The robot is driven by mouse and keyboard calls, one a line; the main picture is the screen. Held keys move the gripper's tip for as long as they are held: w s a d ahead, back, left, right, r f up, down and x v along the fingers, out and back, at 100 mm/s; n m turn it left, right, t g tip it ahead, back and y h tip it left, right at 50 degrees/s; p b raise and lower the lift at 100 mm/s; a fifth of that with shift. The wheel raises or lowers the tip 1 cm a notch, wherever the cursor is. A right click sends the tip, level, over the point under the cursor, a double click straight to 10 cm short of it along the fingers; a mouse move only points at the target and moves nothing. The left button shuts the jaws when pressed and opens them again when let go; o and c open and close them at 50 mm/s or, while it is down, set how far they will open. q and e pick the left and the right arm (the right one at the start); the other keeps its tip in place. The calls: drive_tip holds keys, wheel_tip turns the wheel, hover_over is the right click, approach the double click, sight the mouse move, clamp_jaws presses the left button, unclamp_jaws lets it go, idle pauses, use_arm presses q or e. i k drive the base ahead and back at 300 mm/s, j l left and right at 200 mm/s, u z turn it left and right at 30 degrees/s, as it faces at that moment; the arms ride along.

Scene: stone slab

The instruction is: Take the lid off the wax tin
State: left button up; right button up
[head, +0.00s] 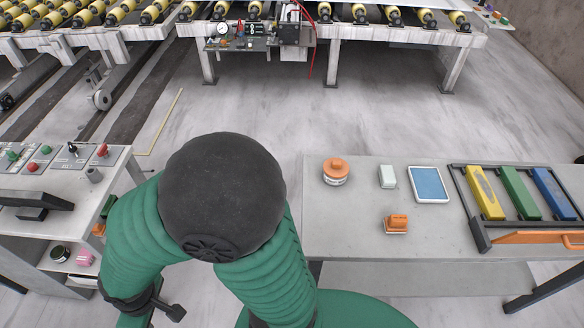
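A small round tin (335,176) with a white labelled body stands upright near the back left of the grey table on the right. It looks like the wax tin. Its orange lid (336,164) sits on top, and a knob-like raised part shows on the lid. Nothing touches the tin. Neither of my grippers can be made out in the head view, so their fingers and anything in them are not shown.
The grey table (350,252) also holds an orange-topped block (396,223), a pale box (387,176), a blue pad (429,184) and a black rack (481,236) with coloured bars. A control bench (72,195) stands left. The table's front left is clear.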

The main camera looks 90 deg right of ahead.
sight(336, 168)
drive_tip(key=i+z, duration=0.15)
drive_tip(key=z, duration=0.3)
drive_tip(key=i+l+z, duration=0.1)
drive_tip(key=z, duration=0.35)
drive_tip(key=i+z, duration=0.15)
drive_tip(key=z, duration=0.3)
drive_tip(key=i+j+z, duration=0.15)
drive_tip(key=z, duration=0.35)
